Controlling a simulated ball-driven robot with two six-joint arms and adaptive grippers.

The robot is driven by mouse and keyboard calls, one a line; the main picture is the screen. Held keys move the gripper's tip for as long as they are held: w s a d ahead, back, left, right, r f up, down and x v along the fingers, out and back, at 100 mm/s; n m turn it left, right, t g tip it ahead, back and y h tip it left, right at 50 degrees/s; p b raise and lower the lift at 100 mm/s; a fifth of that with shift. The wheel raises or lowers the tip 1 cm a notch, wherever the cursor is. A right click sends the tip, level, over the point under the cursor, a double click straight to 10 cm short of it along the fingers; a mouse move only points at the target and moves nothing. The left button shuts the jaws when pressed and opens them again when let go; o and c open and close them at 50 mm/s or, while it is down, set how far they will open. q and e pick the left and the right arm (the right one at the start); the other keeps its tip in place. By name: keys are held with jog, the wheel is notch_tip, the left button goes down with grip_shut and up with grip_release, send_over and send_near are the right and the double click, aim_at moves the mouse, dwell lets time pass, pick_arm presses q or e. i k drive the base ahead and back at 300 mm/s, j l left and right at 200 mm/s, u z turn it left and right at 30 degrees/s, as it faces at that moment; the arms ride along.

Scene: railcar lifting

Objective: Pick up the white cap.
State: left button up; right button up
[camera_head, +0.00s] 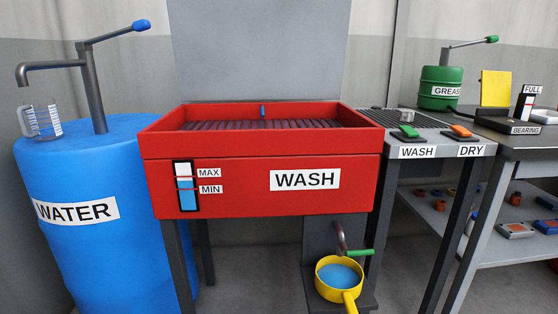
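I cannot clearly make out a white cap. A small whitish piece (545,116) lies at the right edge, beside the BEARING box (510,125) on the right-hand bench; it is too small and cut off to tell whether it is the cap. Neither of my grippers shows in the head view.
A blue WATER barrel (95,250) with a measuring jug (40,121) on top stands left. The red WASH basin (235,194) is in the middle, above a yellow pan (325,290) of blue liquid. A green GREASE can (440,87) stands right.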

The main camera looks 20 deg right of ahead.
aim_at(403, 115)
jog(key=z, duration=1.3)
jog(key=i+u, duration=0.35)
jog(key=i+l+u, duration=0.35)
jog(key=i, duration=0.15)
jog(key=j, duration=0.1)
